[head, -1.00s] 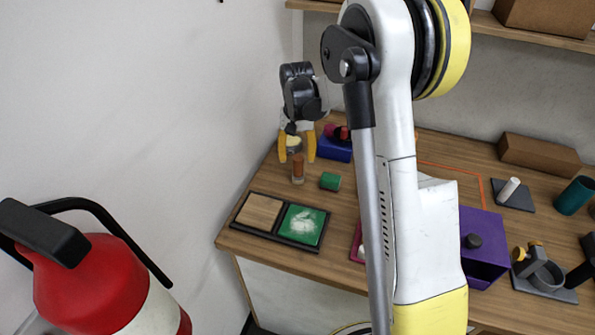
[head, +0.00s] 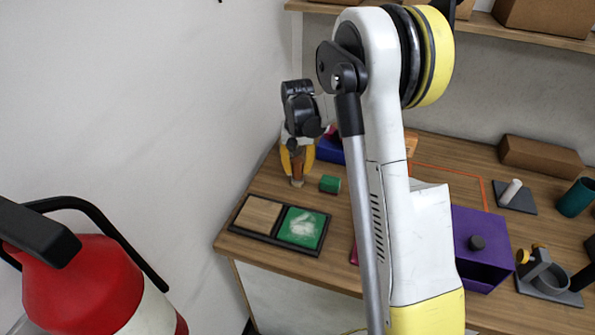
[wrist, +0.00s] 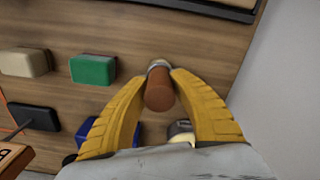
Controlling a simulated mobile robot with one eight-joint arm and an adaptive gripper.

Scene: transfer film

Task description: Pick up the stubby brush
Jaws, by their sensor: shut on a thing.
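The stubby brush (head: 297,180) stands upright on the wooden table, behind the two-panel tray. In the wrist view its brown handle (wrist: 159,92) points toward the camera, with a pale metal band at its far end. My gripper (head: 297,169) is around it from above. In the wrist view the yellow fingers of my gripper (wrist: 160,78) are closed on both sides of the handle. The brush's lower end still appears to be at the table; any small gap cannot be told.
A green block (head: 330,184) lies just right of the brush. The black tray (head: 262,238) with wood and green panels is in front. A blue box (head: 330,149) and a cream-topped object (wrist: 180,130) are close by. A purple box (head: 482,235) stands farther right.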

